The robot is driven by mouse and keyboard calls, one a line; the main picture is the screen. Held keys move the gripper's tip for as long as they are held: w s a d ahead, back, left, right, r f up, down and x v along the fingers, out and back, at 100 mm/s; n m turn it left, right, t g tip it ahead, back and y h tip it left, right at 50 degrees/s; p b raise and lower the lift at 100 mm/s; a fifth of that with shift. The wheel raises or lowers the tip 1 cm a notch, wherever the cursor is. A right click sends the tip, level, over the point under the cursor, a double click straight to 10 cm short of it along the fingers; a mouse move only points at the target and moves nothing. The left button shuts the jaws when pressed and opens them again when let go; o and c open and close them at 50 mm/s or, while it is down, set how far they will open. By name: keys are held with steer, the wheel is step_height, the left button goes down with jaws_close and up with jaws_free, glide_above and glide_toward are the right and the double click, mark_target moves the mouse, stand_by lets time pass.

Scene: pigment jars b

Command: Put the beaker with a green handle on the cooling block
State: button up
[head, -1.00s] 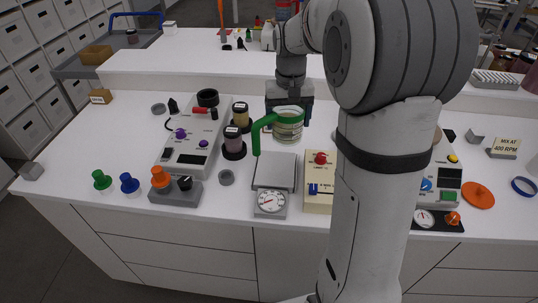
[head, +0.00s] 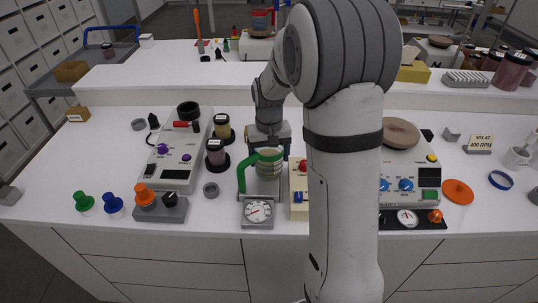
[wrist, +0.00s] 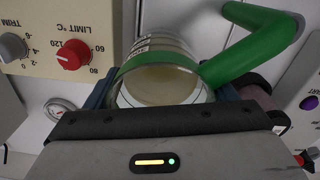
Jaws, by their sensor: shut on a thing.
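The beaker with a green handle (head: 270,165) is between the fingers of my gripper (head: 268,146), its handle sticking out to the left. In the wrist view the beaker (wrist: 160,84) is upright between the jaws, pale liquid inside, with its green handle (wrist: 252,48) at upper right. The beaker appears over the grey plate (head: 262,187) of a unit with a round dial (head: 258,211). I cannot tell whether its base touches that plate. No label marks the cooling block; the dial unit may be it, but I cannot tell for certain.
A cream box with a red knob (wrist: 72,54) stands right beside the dial unit. My arm hides part of the bench at right.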

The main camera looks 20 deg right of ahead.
steer(key=shift+f, duration=0.1)
steer(key=o, duration=1.3)
step_height(320, 180, up, 11)
steer(key=s+a+n+t, duration=0.1)
steer(key=s+a+t, duration=0.2)
steer(key=s, duration=1.9)
steer(key=shift+s+f+b, duration=0.25)
steer(key=shift+s+b, duration=0.05)
steer(key=shift+b, duration=0.05)
